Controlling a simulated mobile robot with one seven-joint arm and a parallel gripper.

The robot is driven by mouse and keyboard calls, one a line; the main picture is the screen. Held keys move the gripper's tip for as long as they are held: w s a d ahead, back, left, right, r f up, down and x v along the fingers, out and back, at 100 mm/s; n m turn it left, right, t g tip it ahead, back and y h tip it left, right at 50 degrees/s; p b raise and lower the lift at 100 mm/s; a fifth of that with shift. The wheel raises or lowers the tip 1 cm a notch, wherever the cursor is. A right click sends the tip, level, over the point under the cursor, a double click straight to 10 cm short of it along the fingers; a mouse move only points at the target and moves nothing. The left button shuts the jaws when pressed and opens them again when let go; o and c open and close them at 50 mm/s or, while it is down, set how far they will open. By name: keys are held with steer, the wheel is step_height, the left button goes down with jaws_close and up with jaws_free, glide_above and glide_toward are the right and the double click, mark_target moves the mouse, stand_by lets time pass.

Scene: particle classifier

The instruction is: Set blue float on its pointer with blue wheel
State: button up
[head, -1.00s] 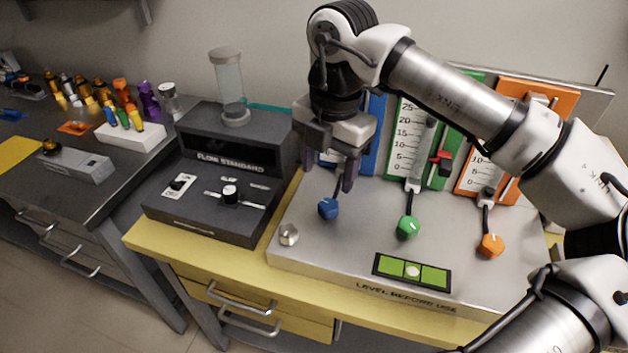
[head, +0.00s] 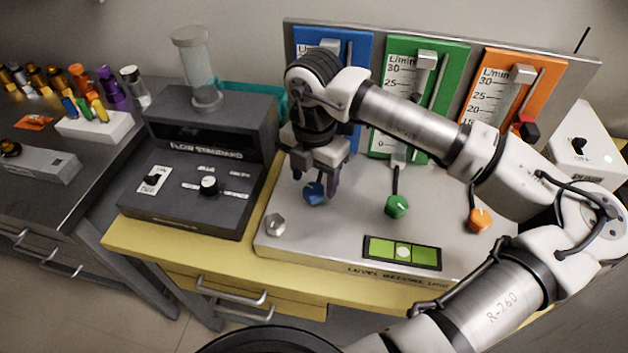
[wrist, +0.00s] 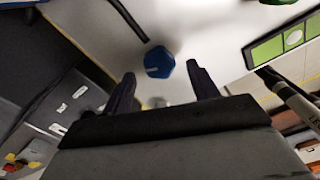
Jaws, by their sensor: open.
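The blue wheel (head: 312,193) sits on the grey metal base below the blue flow panel (head: 361,55). My gripper (head: 316,182) is open, pointing down close above the wheel. In the wrist view the blue wheel (wrist: 158,63) lies just beyond the gap between the two dark fingertips (wrist: 161,76), with its white mark facing the camera. The fingers are apart, with nothing held; whether either touches the wheel I cannot tell. The blue panel's upper part shows, but my arm hides its lower scale. I cannot see the blue float or its pointer.
The green wheel (head: 397,206) and orange wheel (head: 479,220) stand to the right. A silver knob (head: 274,224) and a green level (head: 402,252) are near the base's front. The dark flow standard box (head: 208,150) stands left; a white switch box (head: 580,145) is right.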

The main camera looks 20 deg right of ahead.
mark_target(314, 193)
steer(key=shift+f, duration=1.35)
steer(key=shift+c, duration=0.5)
steer(key=c, duration=0.9)
steer(key=shift+f, duration=0.1)
